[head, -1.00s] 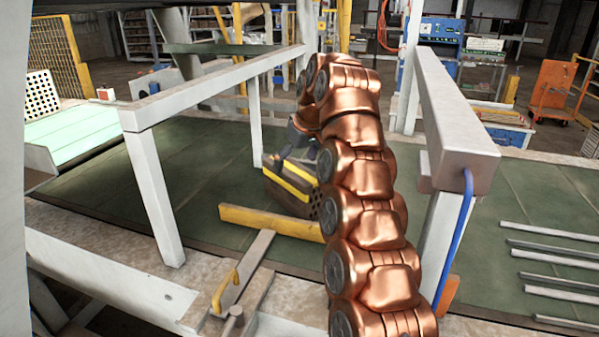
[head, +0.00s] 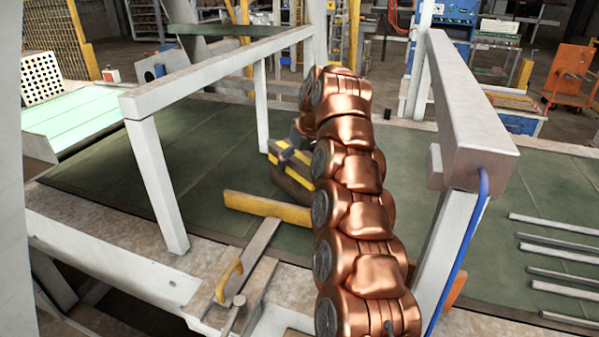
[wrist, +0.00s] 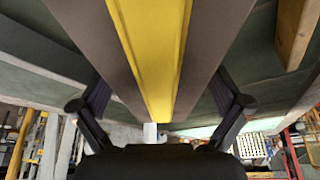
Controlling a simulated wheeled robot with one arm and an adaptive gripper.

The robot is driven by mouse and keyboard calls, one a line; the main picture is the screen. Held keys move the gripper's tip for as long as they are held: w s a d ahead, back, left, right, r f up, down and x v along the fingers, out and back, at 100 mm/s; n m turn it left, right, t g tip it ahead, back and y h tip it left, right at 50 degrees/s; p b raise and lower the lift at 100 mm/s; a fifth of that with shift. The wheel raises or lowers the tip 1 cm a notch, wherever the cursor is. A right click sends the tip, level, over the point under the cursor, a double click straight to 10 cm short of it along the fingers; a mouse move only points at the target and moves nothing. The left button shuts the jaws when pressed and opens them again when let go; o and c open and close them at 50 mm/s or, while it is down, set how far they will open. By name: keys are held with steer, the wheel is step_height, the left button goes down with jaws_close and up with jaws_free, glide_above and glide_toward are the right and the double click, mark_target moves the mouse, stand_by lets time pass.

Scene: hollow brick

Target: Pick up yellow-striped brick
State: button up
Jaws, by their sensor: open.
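The yellow-striped brick (head: 288,183) rests on the green floor of the work area in the head view, left of my arm and partly hidden by it. In the wrist view the grey-brown brick (wrist: 155,60) fills the upper middle, its yellow stripe running toward my gripper. My gripper (wrist: 160,106) is open, with one finger on each side of the brick. I cannot tell whether the fingers touch it. In the head view my gripper is mostly hidden behind my copper-coloured arm, close to the brick's top.
A yellow beam (head: 265,208) lies just in front of the brick. A white frame (head: 155,185) stands to the left, and a grey beam on a post (head: 465,125) to the right. Several metal bars (head: 560,255) lie at the right. Green floor (head: 115,165) is clear at the left.

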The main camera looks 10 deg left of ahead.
steer(key=shift+w+a+f, duration=0.15)
steer(key=shift+f, duration=0.4)
steer(key=c, duration=1.9)
